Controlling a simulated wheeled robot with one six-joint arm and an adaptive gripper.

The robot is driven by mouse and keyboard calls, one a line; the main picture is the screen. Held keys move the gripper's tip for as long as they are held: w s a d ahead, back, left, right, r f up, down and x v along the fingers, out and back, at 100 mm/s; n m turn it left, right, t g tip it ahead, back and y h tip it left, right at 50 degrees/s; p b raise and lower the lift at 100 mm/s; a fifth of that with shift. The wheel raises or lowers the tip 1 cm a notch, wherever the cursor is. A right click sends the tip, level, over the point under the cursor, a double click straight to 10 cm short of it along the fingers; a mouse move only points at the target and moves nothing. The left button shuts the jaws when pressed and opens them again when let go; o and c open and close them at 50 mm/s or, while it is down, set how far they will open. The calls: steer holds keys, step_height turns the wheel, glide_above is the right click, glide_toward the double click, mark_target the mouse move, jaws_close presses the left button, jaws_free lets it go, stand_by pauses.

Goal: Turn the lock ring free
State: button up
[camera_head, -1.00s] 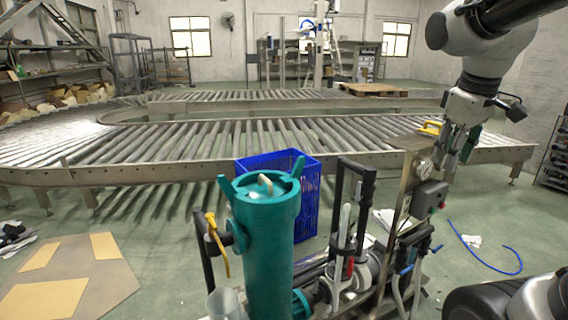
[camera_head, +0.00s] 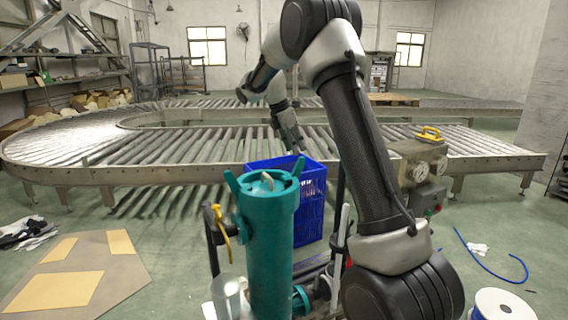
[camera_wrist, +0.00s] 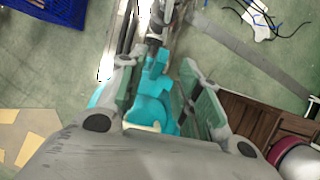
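The teal lock ring (camera_head: 268,184), with upright prongs at its rim, sits on top of the tall teal cylindrical housing (camera_head: 268,255) in the head view. A pale handle shows on its lid. My gripper (camera_head: 294,146) hangs above and, in the picture, just right of the ring, in front of the conveyor. In the wrist view my gripper (camera_wrist: 157,75) is open, its two green-padded fingers apart. Teal parts of the housing (camera_wrist: 152,100) show below and between the fingers; my gripper's body hides much of them. I see no contact with the ring.
A blue crate (camera_head: 309,212) stands behind the housing. A yellow-handled valve (camera_head: 221,235) is at its left. A gauge panel (camera_head: 420,165) stands right of my arm. A white spool (camera_head: 500,304) and blue hose (camera_head: 500,266) lie on the floor. The roller conveyor (camera_head: 190,145) spans the back.

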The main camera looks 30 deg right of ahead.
mark_target(300, 171)
steer(key=x, duration=0.7)
steer(key=shift+f, duration=0.1)
jaws_close()
